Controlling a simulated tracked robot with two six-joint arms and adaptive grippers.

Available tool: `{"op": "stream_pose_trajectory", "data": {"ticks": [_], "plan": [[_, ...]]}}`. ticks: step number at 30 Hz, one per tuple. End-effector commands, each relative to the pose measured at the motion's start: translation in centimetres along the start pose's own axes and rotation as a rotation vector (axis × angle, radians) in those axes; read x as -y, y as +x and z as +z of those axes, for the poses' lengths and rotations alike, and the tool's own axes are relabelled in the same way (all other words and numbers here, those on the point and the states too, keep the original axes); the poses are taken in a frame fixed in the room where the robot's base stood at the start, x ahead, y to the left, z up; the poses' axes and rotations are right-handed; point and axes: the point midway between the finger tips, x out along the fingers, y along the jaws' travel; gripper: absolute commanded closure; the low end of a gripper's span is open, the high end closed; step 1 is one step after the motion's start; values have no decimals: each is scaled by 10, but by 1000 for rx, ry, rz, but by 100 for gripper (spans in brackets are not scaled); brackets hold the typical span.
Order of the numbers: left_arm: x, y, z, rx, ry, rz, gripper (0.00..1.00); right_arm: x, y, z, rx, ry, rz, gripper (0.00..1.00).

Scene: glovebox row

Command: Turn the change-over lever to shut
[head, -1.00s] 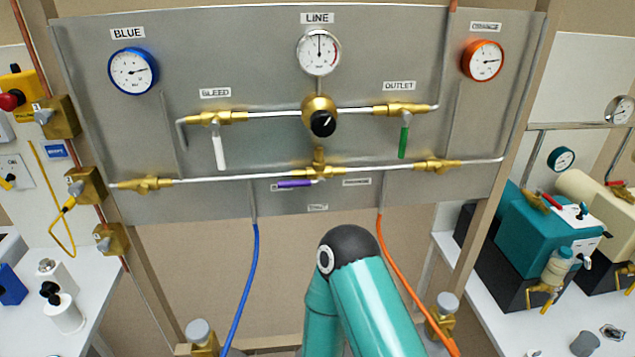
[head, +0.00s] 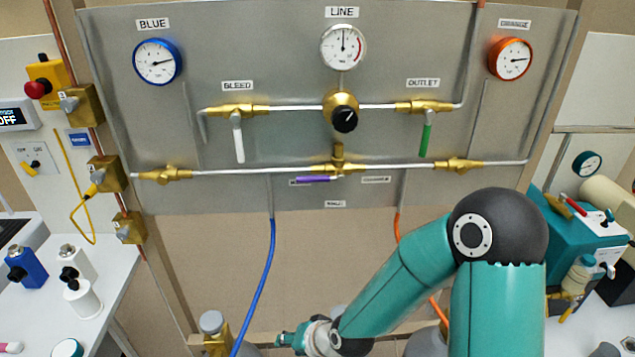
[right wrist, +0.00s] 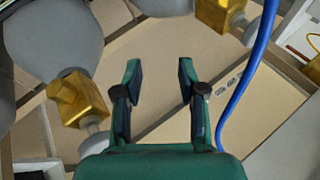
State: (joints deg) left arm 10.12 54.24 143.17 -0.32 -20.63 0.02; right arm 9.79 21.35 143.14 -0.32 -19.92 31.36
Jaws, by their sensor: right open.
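The change-over lever (head: 313,180) is purple and sits low in the middle of the grey panel (head: 300,140), under a brass valve (head: 338,165) on the lower pipe. It points left and partly covers a small label. A label reading ORANGE (head: 376,180) is to its right, and a small label, probably SHUT (head: 335,203), is below. My right gripper (head: 284,339) is at the bottom of the head view, well below the panel and apart from the lever. In the right wrist view its two fingers (right wrist: 158,70) are spread with nothing between them. My left gripper is not seen.
A white bleed lever (head: 238,140) and a green outlet lever (head: 426,138) hang down above, flanking a black knob (head: 345,119). A blue hose (head: 256,280) and an orange hose (head: 397,227) run down from the panel. Brass-valved cylinders (right wrist: 78,98) stand near the gripper.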

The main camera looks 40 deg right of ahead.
Motion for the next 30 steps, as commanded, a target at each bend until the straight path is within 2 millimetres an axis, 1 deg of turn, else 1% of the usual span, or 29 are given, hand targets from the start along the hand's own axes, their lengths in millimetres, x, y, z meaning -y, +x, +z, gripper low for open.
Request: {"op": "stream_pose_trajectory", "data": {"ticks": [1,2,3,5,6,8,9,12,15,18,21,23,26,30], "plan": [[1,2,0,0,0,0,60,15,-26,-30,-88,79,-54,60],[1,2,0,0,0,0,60,23,-41,-45,-130,128,-85,60],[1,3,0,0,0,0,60,32,-62,-63,-184,193,-128,60],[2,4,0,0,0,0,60,45,-96,-87,-261,289,-200,60],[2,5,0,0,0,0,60,52,-119,-101,-308,350,-250,60],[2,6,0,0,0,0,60,60,-154,-119,-369,436,-327,60],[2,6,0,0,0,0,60,65,-176,-128,-404,487,-378,60],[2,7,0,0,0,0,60,72,-225,-143,-470,594,-493,60],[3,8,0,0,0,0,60,76,-261,-150,-510,665,-580,60],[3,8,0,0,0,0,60,78,-283,-153,-530,709,-635,60],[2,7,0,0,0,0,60,80,-291,-155,-539,727,-658,60],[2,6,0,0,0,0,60,82,-291,-158,-540,731,-662,60],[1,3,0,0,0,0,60,85,-285,-163,-539,729,-659,60],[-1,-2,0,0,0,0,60,92,-271,-176,-537,729,-657,60]]}}
